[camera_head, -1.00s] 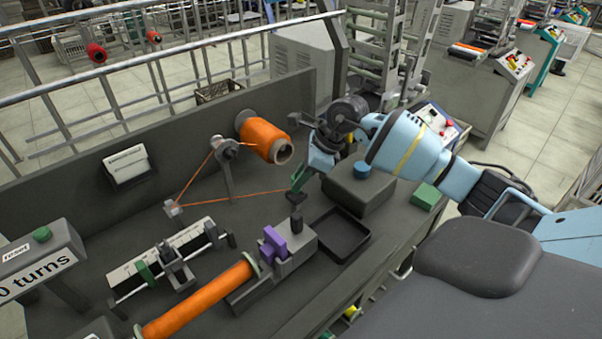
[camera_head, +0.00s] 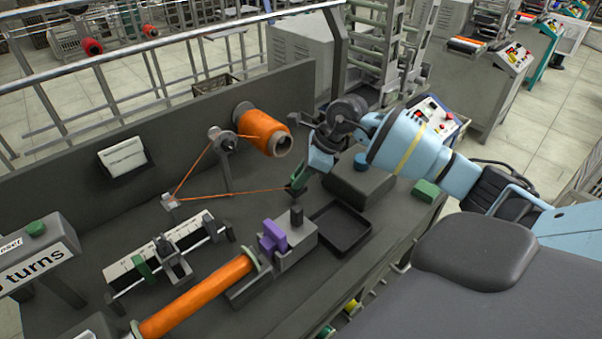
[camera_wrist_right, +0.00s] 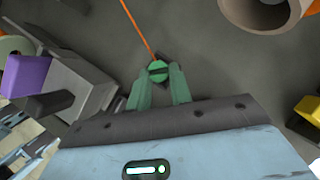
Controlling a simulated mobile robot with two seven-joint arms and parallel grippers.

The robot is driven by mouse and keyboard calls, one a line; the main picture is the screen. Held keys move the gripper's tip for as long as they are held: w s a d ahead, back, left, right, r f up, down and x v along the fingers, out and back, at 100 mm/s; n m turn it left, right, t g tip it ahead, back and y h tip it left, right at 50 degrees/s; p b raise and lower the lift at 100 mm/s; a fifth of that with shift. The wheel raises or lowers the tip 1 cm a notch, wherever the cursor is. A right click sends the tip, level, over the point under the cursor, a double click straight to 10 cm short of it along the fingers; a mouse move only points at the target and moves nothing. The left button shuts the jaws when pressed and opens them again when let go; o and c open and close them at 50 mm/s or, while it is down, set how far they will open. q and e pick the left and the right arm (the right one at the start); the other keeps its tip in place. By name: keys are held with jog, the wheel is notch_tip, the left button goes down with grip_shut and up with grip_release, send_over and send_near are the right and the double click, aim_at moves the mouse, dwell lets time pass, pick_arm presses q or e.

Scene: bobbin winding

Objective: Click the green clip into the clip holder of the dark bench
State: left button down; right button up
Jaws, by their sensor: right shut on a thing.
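The green clip (camera_wrist_right: 158,70) sits between the green fingertips of my right gripper (camera_wrist_right: 159,90) in the right wrist view, with an orange thread running up from it. In the head view my right gripper (camera_head: 296,186) is shut on the clip above the bench, behind the dark upright post (camera_head: 296,215). The dark bench (camera_head: 230,205) runs across the head view. The post stands on a grey block beside a purple block (camera_head: 272,236); I cannot tell which part is the clip holder. My left gripper is not in view.
The orange thread runs from the clip to a small bracket (camera_head: 170,201), then past a wheel to an orange cone (camera_head: 262,132). A black tray (camera_head: 341,229) lies right of the post. A dark box with a blue knob (camera_head: 361,161) stands behind. An orange-wound bobbin (camera_head: 197,298) lies in front.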

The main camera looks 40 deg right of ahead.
jog(key=o, duration=1)
jog(key=shift+v, duration=3.95)
